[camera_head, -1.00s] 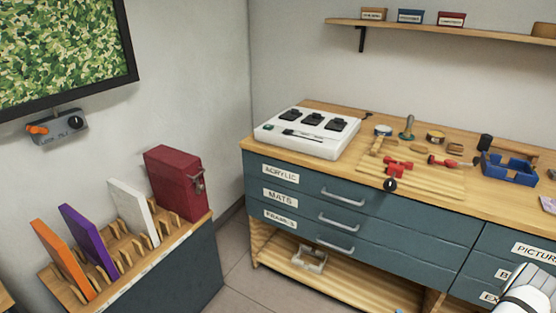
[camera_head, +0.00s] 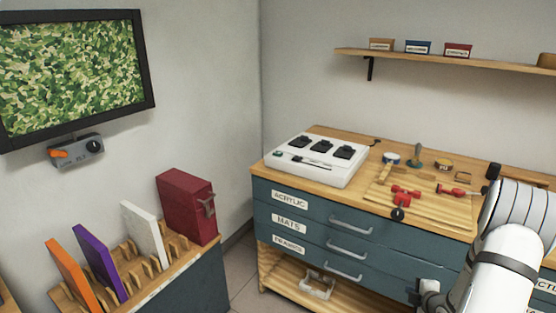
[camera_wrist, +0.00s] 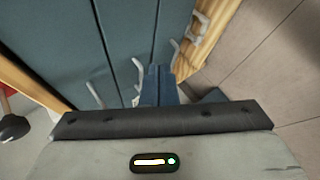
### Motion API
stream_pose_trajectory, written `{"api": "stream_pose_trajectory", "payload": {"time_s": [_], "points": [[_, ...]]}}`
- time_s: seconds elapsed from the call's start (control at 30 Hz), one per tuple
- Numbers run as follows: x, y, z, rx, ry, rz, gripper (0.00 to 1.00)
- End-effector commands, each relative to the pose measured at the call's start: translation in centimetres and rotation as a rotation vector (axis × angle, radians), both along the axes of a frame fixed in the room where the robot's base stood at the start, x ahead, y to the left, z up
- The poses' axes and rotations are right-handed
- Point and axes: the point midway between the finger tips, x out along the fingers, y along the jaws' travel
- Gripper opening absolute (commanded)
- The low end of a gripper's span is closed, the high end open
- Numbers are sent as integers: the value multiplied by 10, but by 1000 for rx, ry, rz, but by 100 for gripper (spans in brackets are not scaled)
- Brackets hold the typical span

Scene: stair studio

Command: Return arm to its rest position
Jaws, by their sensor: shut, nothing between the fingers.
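My arm (camera_head: 500,265) is at the right edge of the head view, white with dark bands, in front of the right part of the workbench. My gripper's fingers (camera_wrist: 158,85) show in the wrist view as a narrow dark blue pair, shut and empty. The blue drawer fronts (camera_wrist: 120,40) of the bench and their handles lie beyond the fingers in that view. I cannot make out the fingertips in the head view.
The wooden bench top (camera_head: 340,190) holds a white control box (camera_head: 318,160) and several tools. A rack at left holds several coloured panels and a dark red case (camera_head: 187,205). A shelf (camera_head: 450,60) is on the wall. Floor shows between rack and bench.

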Motion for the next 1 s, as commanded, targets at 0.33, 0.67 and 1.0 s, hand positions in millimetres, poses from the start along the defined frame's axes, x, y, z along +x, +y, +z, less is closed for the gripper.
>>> {"api": "stream_pose_trajectory", "payload": {"time_s": [0.33, 0.67, 1.0], "points": [[2, 54, 139, 137, 193, -391, 0], [-64, 144, 244, 388, 314, -781, 0], [-179, 246, 309, 691, 501, -1108, 0]]}}
